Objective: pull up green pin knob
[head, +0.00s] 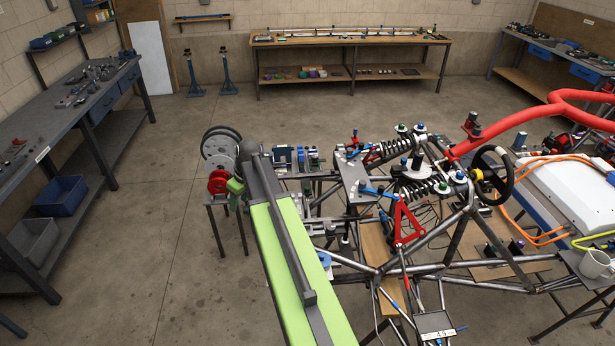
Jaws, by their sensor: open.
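Several small green-topped knobs stand on the tube chassis (447,268), right of centre. One green knob (401,127) is at the top of the suspension. Another green knob (443,187) is near the right end of the lower black coil spring. I cannot tell which of these is the pin knob, or whether any is raised. My green and grey arm reaches up from the bottom centre, left of the chassis.
Black coil springs (385,151), a red wishbone (404,222) and a steering wheel (494,174) crowd the chassis. A red tube (520,119) and a white battery box (568,191) are at right. A stand with reels (221,150) is beyond my arm.

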